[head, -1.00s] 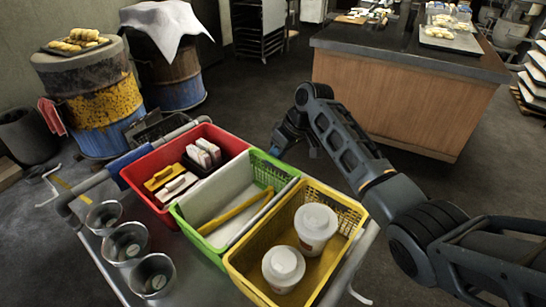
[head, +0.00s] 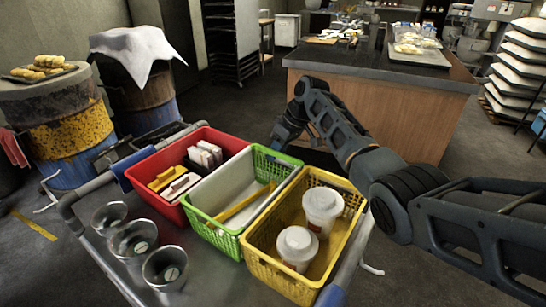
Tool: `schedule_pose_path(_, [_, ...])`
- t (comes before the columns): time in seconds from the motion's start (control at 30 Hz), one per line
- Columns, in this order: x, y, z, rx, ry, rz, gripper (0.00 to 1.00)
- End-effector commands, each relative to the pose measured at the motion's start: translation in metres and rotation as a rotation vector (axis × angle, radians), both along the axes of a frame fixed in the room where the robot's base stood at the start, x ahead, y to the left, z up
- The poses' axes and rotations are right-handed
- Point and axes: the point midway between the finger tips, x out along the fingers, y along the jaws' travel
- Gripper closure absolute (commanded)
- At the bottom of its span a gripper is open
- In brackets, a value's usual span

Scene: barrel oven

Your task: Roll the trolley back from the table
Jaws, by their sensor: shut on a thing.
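The trolley (head: 88,250) is a grey metal cart with a tubular rail, seen close in front of me. On it stand a red basket (head: 150,166), a green basket (head: 221,236) and a yellow basket (head: 270,271). Three metal cups stand at its left. The table (head: 385,118), with wooden sides and a dark top, stands behind it at the upper right. My gripper (head: 284,138) reaches down at the trolley's far side, just behind the green basket. It is shut on the trolley; the fingertips and the exact grip point are largely hidden.
Two barrels stand at the left, one with a tray of bread (head: 40,70), one under a white cloth (head: 137,52). A tray rack (head: 232,40) stands at the back. Stacked trays (head: 522,65) are at the right. Dark floor lies open between barrels and table.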

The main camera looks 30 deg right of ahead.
Motion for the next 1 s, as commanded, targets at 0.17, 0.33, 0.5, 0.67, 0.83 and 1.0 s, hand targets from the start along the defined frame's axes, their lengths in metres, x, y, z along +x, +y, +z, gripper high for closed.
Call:
schedule_pose_path(0.17, [0.0013, -0.0026, 0.0005, 0.000, -0.001, 0.000, 1.00])
schedule_pose_path(0.33, [0.0013, -0.0027, 0.0008, 0.000, -0.001, -0.001, 1.00])
schedule_pose_path(0.5, [0.0013, -0.0027, 0.0008, 0.000, -0.001, -0.001, 0.74])
schedule_pose_path(0.67, [0.0012, -0.0024, 0.0005, 0.000, 0.000, 0.000, 0.59])
schedule_pose_path(0.83, [0.0011, -0.0020, 0.0002, 0.000, 0.000, 0.000, 0.52])
schedule_pose_path(1.0, [0.0008, -0.0025, 0.0016, 0.000, 0.000, 0.001, 0.52])
